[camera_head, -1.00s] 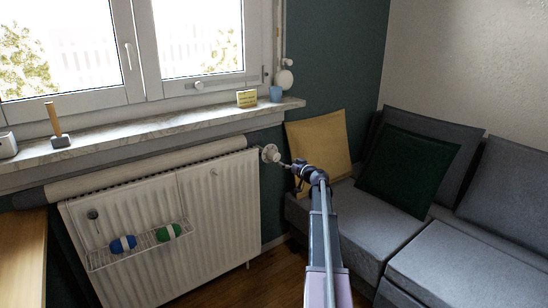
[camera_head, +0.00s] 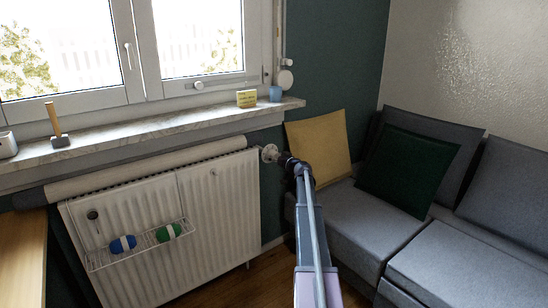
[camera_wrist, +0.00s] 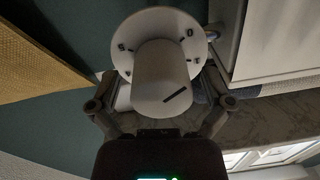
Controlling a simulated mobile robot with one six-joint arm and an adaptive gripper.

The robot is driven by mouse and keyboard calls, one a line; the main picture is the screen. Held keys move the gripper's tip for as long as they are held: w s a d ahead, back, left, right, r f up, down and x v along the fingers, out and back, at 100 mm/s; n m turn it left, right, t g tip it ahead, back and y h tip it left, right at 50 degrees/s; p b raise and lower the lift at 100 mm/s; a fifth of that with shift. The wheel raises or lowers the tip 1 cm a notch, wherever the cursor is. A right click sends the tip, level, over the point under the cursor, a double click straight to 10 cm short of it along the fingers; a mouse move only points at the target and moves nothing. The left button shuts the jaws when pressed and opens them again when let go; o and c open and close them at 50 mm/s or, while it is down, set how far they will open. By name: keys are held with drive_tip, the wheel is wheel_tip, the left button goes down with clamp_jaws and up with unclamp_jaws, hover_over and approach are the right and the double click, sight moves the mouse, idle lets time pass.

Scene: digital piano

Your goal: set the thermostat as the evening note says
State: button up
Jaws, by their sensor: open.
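The white thermostat knob (camera_wrist: 160,72) fills the middle of the wrist view, with a dark line on its side. The round white collar (camera_wrist: 186,22) behind it carries several small dark marks, too small to read. In the head view the thermostat (camera_head: 269,153) sits at the radiator's upper right corner. My gripper (camera_wrist: 163,103) is open, with a finger on either side of the knob. I cannot tell whether either finger touches it. In the head view my wrist hides most of the gripper. The yellow note (camera_head: 247,98) stands on the windowsill; its writing is not legible.
A white radiator (camera_head: 225,205) holds a wire rack with blue and green items. A blue cup (camera_head: 276,93) and a wooden-handled object (camera_head: 55,125) stand on the marble sill (camera_head: 150,131). A grey sofa (camera_head: 440,255) with a yellow cushion (camera_head: 320,145) is close to my arm's right.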

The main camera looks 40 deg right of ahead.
drive_tip(key=shift+c, duration=0.2)
drive_tip(key=c, duration=1.1)
